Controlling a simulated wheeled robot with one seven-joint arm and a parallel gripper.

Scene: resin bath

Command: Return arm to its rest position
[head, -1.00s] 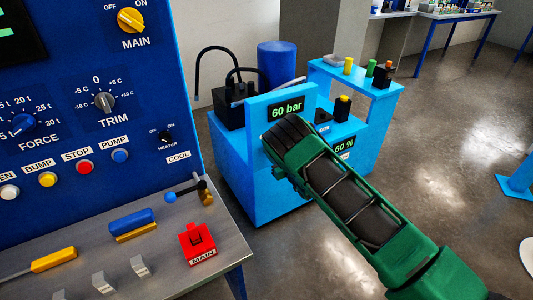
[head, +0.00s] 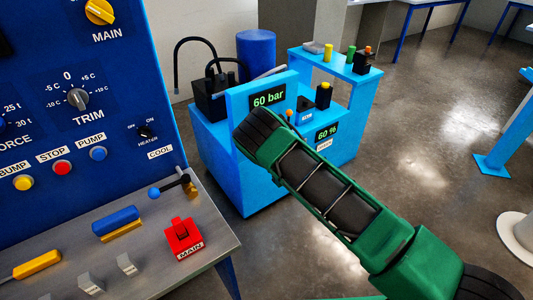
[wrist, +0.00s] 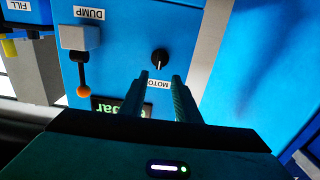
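My green and black arm (head: 325,190) reaches from the lower right toward the light-blue pump unit (head: 265,190) in the head view. Its far end covers part of the unit's front, and my gripper is hidden there. In the wrist view the two fingers of my gripper (wrist: 160,80) stand apart with a visible gap. Beyond the fingertips are a black knob (wrist: 159,57) and a partly covered label reading "MOTO". I cannot tell whether the fingertips touch the panel.
A white block labelled DUMP (wrist: 80,37) with an orange-tipped lever is left of the fingers. The blue control panel (head: 70,130) and its grey desk (head: 210,235) stand at left. A light-blue post (head: 508,130) stands at right. Open floor (head: 430,130) lies between.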

